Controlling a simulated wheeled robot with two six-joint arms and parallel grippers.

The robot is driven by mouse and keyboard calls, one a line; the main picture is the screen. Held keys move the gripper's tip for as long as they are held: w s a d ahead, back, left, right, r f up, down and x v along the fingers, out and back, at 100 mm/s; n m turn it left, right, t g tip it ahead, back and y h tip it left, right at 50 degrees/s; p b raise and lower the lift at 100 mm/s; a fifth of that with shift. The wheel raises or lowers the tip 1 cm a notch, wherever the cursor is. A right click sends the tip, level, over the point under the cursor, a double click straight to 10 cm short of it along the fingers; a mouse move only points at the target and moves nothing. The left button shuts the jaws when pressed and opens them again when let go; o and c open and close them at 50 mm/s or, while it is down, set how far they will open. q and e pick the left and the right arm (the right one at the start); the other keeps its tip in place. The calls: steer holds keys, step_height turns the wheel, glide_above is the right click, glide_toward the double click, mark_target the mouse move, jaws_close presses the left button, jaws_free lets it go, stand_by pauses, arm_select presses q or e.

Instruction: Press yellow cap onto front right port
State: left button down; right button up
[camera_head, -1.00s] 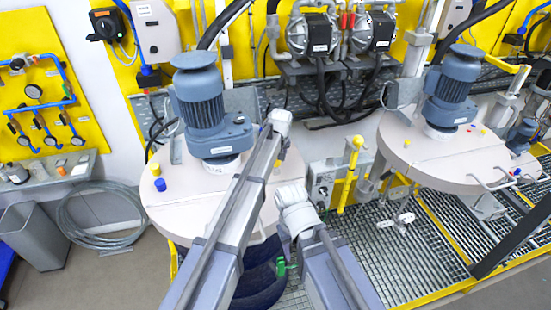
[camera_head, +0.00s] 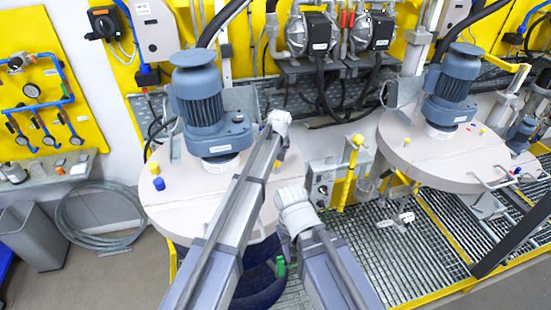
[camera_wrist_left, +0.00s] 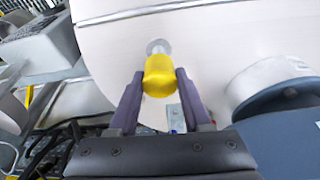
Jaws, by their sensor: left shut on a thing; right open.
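The yellow cap (camera_wrist_left: 159,76) is held between the two fingers of my left gripper (camera_wrist_left: 159,88) in the left wrist view. A round silver port (camera_wrist_left: 159,47) on the pale drum lid (camera_wrist_left: 205,50) shows just beyond the cap; I cannot tell whether they touch. In the head view my left arm reaches over the right side of the left lid (camera_head: 180,205) and largely hides its gripper. A bit of yellow shows beside its wrist. My right gripper (camera_head: 281,265) hangs low in front of that lid, open, its fingers small and hard to make out.
A blue-grey agitator motor (camera_head: 203,105) stands on the left lid. Another yellow cap (camera_head: 153,168) and a blue cap (camera_head: 159,184) sit at its left. A second lid (camera_head: 425,160) with a motor stands at the right. A yellow post (camera_head: 349,175) rises between the lids.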

mark_target(276, 164)
arm_select(q)
steer(key=shift+f, duration=0.1)
steer(key=shift+f+b, duration=1.1)
steer(key=shift+b, duration=0.05)
steer(key=shift+f+b, duration=0.45)
steer(key=shift+b, duration=0.05)
stand_by(0.4)
steer(key=shift+s, duration=0.1)
steer(key=shift+c, duration=1.5)
jaws_free()
steer(key=shift+o, duration=0.2)
steer(key=shift+r, duration=0.1)
step_height(276, 164, up, 4)
steer(key=p, duration=0.4)
